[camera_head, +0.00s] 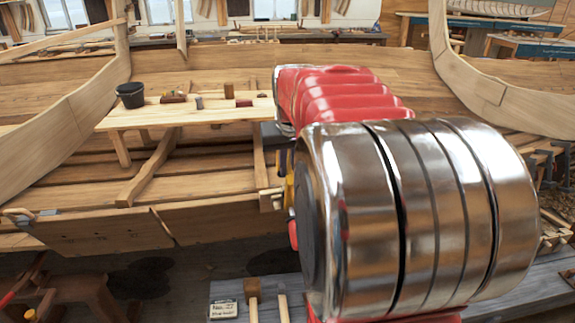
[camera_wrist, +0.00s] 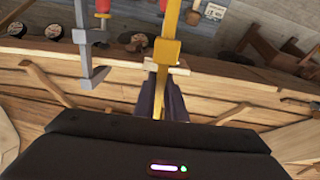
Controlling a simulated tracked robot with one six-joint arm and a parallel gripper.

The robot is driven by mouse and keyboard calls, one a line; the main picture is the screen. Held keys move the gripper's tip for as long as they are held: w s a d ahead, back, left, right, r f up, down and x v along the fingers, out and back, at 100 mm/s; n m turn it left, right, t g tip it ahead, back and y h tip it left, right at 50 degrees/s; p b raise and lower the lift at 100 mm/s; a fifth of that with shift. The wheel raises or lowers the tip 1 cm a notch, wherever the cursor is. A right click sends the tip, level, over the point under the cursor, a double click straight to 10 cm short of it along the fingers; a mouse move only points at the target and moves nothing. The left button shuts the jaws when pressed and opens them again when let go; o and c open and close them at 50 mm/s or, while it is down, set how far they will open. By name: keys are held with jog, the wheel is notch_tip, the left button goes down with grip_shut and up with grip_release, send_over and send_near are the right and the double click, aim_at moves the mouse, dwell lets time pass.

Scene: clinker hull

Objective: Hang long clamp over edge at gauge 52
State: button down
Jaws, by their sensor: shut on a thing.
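In the wrist view my gripper (camera_wrist: 161,92) has its dark fingers shut on a yellow bar clamp (camera_wrist: 167,50). A sliver of the yellow clamp (camera_head: 289,192) shows in the head view, left of my arm, by the plank's edge. The wooden plank edge (camera_wrist: 228,83) passes behind the clamp in the wrist view; I cannot tell whether they touch. The plank face (camera_head: 110,232) bears faint marks, too small to read. My arm hides most of the gripper in the head view.
A bench (camera_head: 190,112) inside the hull carries a dark bucket (camera_head: 131,95) and small blocks. Mallets (camera_head: 252,290) and a card (camera_head: 224,309) lie below.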

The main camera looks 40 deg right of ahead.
jog(key=shift+f, duration=0.95)
jog(key=shift+w+d+f, duration=0.25)
jog(key=shift+w+f, duration=0.1)
jog(key=shift+f, duration=0.2)
jog(key=shift+x, duration=3)
jog(key=shift+w+f, duration=0.1)
jog(key=shift+f, duration=0.25)
jog(key=shift+f, duration=0.2)
jog(key=shift+v, duration=6.5)
jog(key=shift+d+r, duration=0.1)
jog(key=shift+r, duration=0.1)
